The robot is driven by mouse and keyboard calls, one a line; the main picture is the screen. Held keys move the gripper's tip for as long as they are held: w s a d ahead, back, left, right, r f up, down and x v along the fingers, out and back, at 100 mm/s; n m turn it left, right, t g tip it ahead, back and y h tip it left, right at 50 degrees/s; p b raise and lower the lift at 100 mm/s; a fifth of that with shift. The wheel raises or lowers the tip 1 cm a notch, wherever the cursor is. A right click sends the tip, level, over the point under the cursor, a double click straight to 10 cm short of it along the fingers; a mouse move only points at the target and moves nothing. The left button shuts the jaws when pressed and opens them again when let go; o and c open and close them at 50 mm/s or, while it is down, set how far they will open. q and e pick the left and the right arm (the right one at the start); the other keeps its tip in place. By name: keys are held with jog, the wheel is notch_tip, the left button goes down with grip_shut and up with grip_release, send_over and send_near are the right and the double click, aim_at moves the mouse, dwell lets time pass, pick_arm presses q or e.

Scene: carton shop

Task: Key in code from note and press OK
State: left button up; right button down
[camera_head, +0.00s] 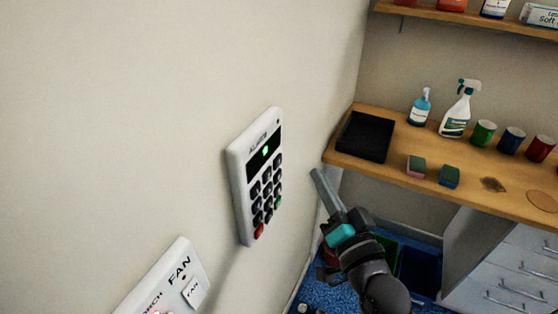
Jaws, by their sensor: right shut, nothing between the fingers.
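The alarm keypad (240,178) is a white box on the wall, left of centre, seen at a slant. Its dark display (264,152) shows one small green mark that I cannot read for sure. Below it are rows of black keys, with a green key (277,202) at the right edge and a red key (259,231) at the bottom. The key labels are too small to read. My right gripper (317,173) is shut and empty, pointing up and left, to the right of the keypad and apart from it. No code note shows clearly. My left gripper is out of view.
A white panel marked FAN (167,280) is on the wall at lower left. A wooden counter (395,170) at right holds a black tray (366,136), a spray bottle (456,116), sponges and several cups. Drawers (520,265) stand below. The wall around the keypad is clear.

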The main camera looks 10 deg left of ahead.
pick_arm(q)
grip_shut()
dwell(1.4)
